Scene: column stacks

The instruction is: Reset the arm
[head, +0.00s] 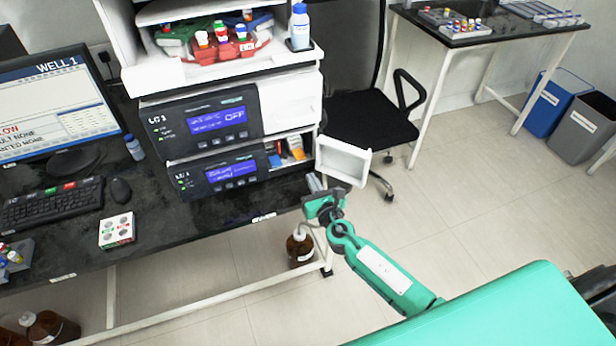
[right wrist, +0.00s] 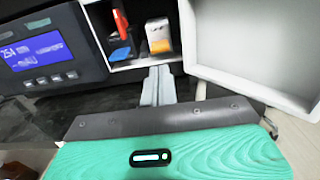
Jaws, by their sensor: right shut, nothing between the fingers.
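My right arm (head: 385,275) is green and reaches up and left from the lower right of the head view. My right gripper (head: 314,183) is at the front right corner of the instrument stack, beside an open white door (head: 343,161). In the right wrist view its grey fingers (right wrist: 159,78) are together and empty, pointing at the lower edge of an open compartment (right wrist: 138,40). The open door (right wrist: 255,45) stands to their right. I cannot tell whether the gripper touches the door. My left gripper is not in view.
The compartment holds a red-and-blue item (right wrist: 121,35) and a white-and-orange item (right wrist: 158,36). The lower instrument (head: 220,173) is left of it. A black bench (head: 170,215) is below; a brown bottle (head: 300,247) stands underneath. A black chair (head: 365,118) is behind.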

